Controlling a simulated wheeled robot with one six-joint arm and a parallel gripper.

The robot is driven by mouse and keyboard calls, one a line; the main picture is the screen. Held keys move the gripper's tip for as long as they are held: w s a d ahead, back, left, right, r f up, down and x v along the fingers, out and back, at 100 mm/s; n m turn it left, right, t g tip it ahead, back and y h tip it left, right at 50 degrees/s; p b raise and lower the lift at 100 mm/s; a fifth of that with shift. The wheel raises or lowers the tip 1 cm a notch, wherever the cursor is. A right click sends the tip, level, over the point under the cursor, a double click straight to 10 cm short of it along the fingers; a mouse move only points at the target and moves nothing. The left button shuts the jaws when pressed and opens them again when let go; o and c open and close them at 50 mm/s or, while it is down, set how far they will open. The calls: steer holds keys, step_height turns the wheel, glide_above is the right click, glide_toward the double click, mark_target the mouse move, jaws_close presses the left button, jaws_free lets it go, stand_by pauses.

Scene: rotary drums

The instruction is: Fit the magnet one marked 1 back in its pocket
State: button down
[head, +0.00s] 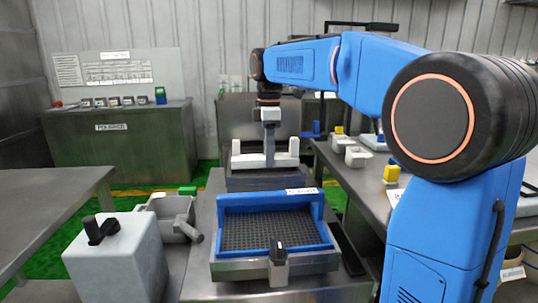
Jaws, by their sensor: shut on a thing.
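My gripper (269,146) points down behind the blue tray, in the middle of the head view. It is small and seen from afar. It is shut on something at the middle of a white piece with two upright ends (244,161). I cannot make out the held thing's outline or any mark 1 on it. The white piece is just above a dark metal block (264,182). I cannot tell whether it rests there. No pocket can be clearly identified in this view.
A blue tray with a dark grid floor (318,208) stands in front, a black-knobbed clamp (279,262) at its near edge. A grey box with a black handle (115,262) stands left. Left bench is clear.

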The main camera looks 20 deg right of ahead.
steer(key=shift+f, duration=0.9)
stand_by(0.4)
steer(key=c, duration=1.3)
jaws_free()
step_height(320, 180, up, 18)
steer(key=shift+f, duration=0.25)
steer(key=shift+s, duration=0.15)
